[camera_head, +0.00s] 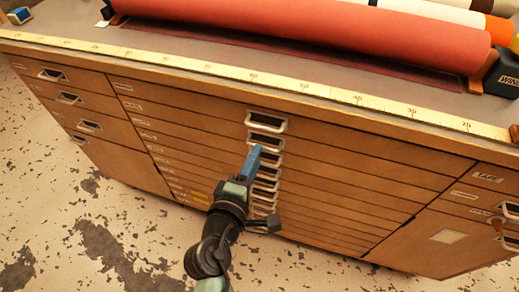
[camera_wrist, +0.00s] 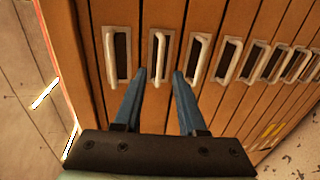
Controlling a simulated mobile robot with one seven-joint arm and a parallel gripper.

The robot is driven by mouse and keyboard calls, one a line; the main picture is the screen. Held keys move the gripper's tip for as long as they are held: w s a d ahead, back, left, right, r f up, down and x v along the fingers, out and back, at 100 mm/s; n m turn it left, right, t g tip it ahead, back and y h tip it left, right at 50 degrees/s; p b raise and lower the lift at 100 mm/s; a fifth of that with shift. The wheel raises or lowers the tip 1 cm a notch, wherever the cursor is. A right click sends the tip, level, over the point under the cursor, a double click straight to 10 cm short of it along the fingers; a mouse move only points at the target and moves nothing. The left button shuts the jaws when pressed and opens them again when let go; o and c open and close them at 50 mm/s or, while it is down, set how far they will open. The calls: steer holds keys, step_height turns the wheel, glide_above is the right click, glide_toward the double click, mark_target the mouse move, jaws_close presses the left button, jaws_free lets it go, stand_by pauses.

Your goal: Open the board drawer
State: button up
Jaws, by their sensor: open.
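The wooden cabinet front has a central stack of several wide shallow drawers (camera_head: 330,160), all shut, each with a pale metal handle in one column. The labels are too small to read, so I cannot tell which is the board drawer. My gripper (camera_head: 256,150) is open in front of the upper handles, its blue fingers pointing at the column. In the wrist view, my gripper (camera_wrist: 159,74) has its fingertips on either side of the second handle (camera_wrist: 154,58) from the top. The top handle (camera_wrist: 110,56) lies left of it. Contact cannot be told. My arm hides parts of the lower handles.
A measuring tape (camera_head: 255,77) runs along the worktop's front edge. A red roll (camera_head: 310,30) lies on top. Narrower drawers (camera_head: 70,97) stand at the left, and a tape drawer (camera_head: 487,177) and a cupboard door at the right. The floor in front is clear.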

steer(key=shift+x, duration=1.9)
jaws_close()
